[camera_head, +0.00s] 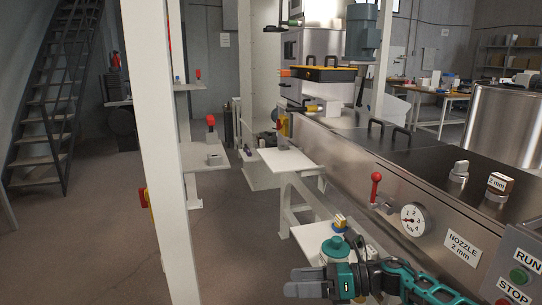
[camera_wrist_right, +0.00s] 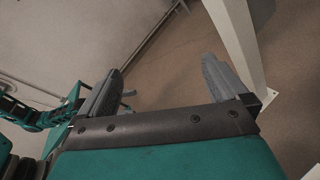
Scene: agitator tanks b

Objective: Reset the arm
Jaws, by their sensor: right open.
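My right arm (camera_head: 412,283) comes in at the lower right of the head view, teal and dark grey, bent with the hand pointing left. My right gripper (camera_head: 300,283) is in front of a low white shelf, near the bottom edge of the picture. In the right wrist view its two grey fingers (camera_wrist_right: 162,80) stand wide apart with nothing between them, and bare brown floor lies beyond. My left gripper does not show in the head view.
A steel machine top with a red lever (camera_head: 375,188), a dial gauge (camera_head: 413,219) and a RUN/STOP panel (camera_head: 518,275) stands at right. A teal-lidded jar (camera_head: 335,250) is close behind the right hand.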

